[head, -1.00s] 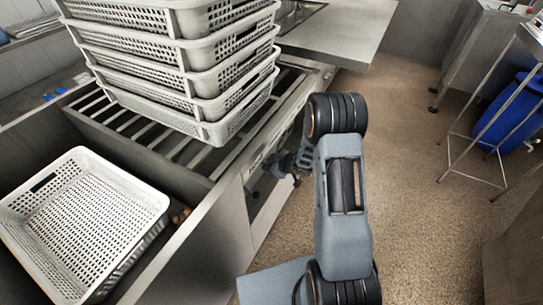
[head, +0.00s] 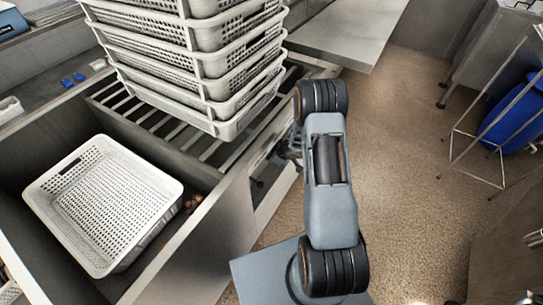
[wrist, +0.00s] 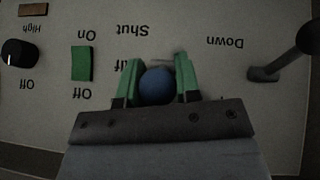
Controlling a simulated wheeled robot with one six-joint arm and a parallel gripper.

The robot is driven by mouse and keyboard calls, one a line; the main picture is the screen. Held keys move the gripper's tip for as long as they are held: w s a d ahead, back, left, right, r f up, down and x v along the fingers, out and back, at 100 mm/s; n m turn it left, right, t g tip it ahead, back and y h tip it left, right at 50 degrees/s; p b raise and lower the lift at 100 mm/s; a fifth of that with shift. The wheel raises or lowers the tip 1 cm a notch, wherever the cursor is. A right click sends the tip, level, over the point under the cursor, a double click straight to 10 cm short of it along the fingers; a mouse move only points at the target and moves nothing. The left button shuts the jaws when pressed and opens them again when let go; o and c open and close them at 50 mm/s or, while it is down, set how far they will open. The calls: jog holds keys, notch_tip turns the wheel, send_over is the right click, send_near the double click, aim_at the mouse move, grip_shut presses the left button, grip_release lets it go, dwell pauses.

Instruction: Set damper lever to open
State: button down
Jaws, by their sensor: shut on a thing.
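In the wrist view a blue ball knob (wrist: 157,86), apparently the end of the damper lever, sits between the green fingers of my gripper (wrist: 157,82). My gripper is shut on it. The panel (wrist: 215,75) behind carries upside-down labels, "Shut" above the knob and a partly hidden word ending in "lf" beside it. No "Open" label is readable, and the lever's shaft is hidden. In the head view my gripper (head: 285,155) is at the front of the counter, small and partly hidden by my arm.
A dark lever (wrist: 285,55) stands right of my gripper by the "Down" label. A green switch (wrist: 82,63) and a black dial (wrist: 18,53) are on the left. Stacked baskets (head: 240,75) stand on the slatted counter; another basket (head: 165,185) sits at left.

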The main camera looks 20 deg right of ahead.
jog(key=c, duration=0.9)
grip_release()
jog(key=shift+s+d+r, duration=0.15)
jog(key=shift+s+r, duration=0.1)
jog(key=shift+r, duration=0.15)
jog(key=s+d, duration=0.2)
jog(key=s, duration=0.1)
jog(key=s+d, duration=0.2)
jog(key=s, duration=0.2)
jog(key=s+d, duration=0.1)
jog(key=s, duration=0.2)
jog(key=shift+s+d, duration=0.4)
